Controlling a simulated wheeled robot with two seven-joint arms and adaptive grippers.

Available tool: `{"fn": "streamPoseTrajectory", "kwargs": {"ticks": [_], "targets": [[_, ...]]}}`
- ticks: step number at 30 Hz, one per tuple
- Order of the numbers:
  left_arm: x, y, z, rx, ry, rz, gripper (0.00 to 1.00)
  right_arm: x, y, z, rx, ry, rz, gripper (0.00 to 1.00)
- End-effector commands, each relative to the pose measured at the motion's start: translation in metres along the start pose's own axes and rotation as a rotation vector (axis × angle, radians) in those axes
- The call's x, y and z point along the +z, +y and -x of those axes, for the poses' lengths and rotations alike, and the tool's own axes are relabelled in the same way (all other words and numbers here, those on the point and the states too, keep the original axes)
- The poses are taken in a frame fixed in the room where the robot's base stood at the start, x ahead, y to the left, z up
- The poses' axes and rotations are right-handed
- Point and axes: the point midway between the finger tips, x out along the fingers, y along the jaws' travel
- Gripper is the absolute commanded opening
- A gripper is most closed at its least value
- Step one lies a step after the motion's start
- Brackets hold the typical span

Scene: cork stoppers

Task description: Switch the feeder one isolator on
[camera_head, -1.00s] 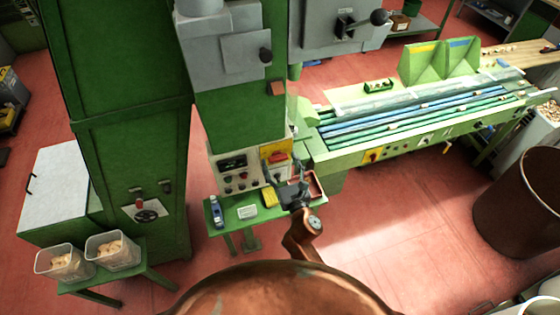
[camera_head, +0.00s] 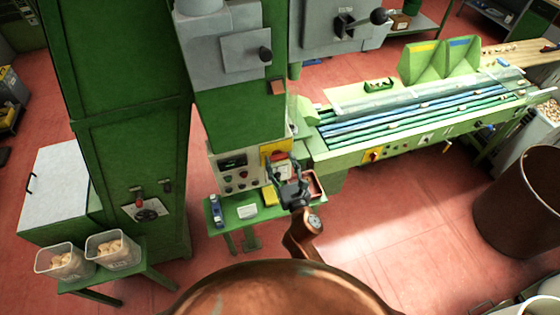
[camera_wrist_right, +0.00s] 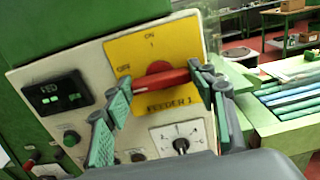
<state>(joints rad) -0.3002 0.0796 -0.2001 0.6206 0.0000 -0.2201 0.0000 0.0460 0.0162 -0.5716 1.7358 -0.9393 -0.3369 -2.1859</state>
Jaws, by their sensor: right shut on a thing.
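The feeder one isolator is a red handle (camera_wrist_right: 160,79) on a yellow plate (camera_wrist_right: 135,45) marked ON, OFF and FEEDER 1, on the pale control panel (camera_head: 228,172). In the right wrist view the handle lies roughly level across the plate, ON above it and OFF at its left. My right gripper (camera_wrist_right: 165,100) is shut on the handle, one finger at its left end and the other at its right. In the head view my right gripper (camera_head: 280,172) is at the panel's right side and hides part of the isolator. My left gripper is not in view.
The panel also carries a lit display (camera_wrist_right: 58,92), buttons and a white dial (camera_wrist_right: 181,142) below the isolator. A green shelf (camera_head: 232,216) with small items stands below the panel. A green conveyor machine (camera_head: 350,150) is close on the right.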

Motion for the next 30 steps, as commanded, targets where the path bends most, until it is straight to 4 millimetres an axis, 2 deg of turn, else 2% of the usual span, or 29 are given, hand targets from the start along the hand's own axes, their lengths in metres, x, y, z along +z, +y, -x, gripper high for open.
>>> {"fn": "streamPoseTrajectory", "kwargs": {"ticks": [11,30], "targets": [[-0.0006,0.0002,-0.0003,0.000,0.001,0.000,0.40,-0.0003,-0.0005,0.0001,0.001,0.000,-0.155,0.28],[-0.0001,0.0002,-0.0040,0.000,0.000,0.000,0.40,-0.0012,-0.0022,0.0001,0.000,0.000,-0.752,0.28]]}}
